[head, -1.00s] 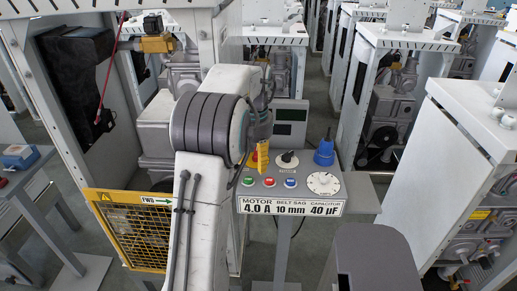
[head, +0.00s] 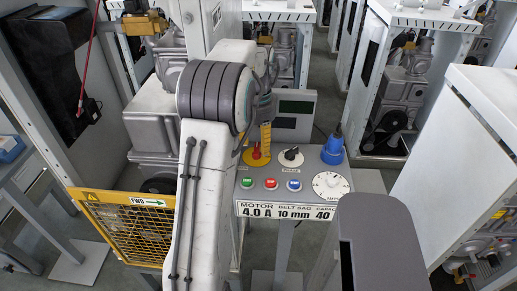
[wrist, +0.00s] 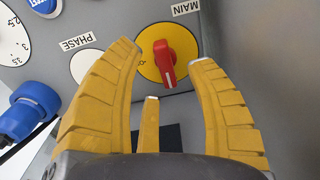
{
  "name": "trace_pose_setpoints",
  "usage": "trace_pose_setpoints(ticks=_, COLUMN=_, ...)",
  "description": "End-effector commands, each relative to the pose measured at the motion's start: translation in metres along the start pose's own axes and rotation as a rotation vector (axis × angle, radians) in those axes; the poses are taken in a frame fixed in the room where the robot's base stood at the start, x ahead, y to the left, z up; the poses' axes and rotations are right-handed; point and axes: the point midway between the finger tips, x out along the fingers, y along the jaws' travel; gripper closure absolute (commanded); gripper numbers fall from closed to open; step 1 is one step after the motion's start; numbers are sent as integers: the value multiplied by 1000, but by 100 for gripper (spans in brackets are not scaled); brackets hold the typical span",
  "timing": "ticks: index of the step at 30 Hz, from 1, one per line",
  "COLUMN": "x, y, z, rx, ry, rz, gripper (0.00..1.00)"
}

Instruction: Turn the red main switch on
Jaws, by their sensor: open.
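The red main switch (wrist: 164,62) is a knob on a round yellow plate (wrist: 187,44), beside the label MAIN (wrist: 185,8), which appears upside down. Its white mark points down in the wrist view. In the head view the red switch (head: 256,153) shows at the back left of the grey control panel (head: 330,205). My gripper (wrist: 166,55) is open, its yellow fingers apart on either side of the switch in the wrist view. I cannot tell whether they touch it. In the head view my gripper (head: 265,133) is partly hidden by my arm.
The black phase knob (head: 291,154), blue plug (head: 332,148) and white dial (head: 331,186) are to the switch's right. Green, red and blue buttons (head: 270,184) lie in front. A yellow mesh guard (head: 125,225) stands left; a white cabinet (head: 465,150) stands right.

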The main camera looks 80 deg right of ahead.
Motion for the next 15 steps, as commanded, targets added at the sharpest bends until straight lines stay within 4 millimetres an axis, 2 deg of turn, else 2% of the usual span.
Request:
trace_pose_setpoints(ticks=7, x=25, y=0, z=0, rx=0, ry=-1, rz=0, gripper=50)
trace_pose_setpoints(ticks=15, x=34, y=0, z=0, rx=0, ry=1, rz=0, gripper=50)
